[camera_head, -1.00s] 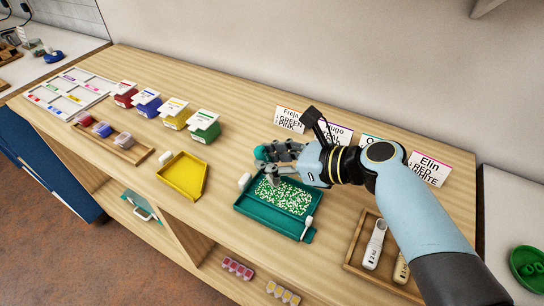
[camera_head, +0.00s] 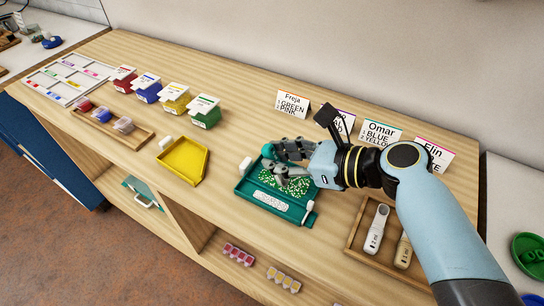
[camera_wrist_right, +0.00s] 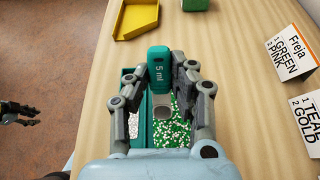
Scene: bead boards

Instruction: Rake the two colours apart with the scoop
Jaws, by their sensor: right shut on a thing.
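My right gripper (camera_head: 284,171) is shut on the teal scoop (camera_head: 267,150), over the back left part of the green tray (camera_head: 262,206). In the wrist view the scoop's handle (camera_wrist_right: 159,62) reads "5 ml", and its metal bowl is low over the beads. White beads (camera_head: 276,204) form a patch along the tray's front side. Mixed green and white beads (camera_head: 299,186) lie behind them, partly hidden by my fingers. My left gripper (camera_wrist_right: 20,113) shows only at the left edge of the wrist view, over the floor; its jaw state is unclear.
A yellow tray (camera_head: 183,163) stands empty to the left. Several coloured tubs (camera_head: 204,112) and a sectioned white tray (camera_head: 58,92) are further left. Name cards (camera_head: 293,103) stand behind.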

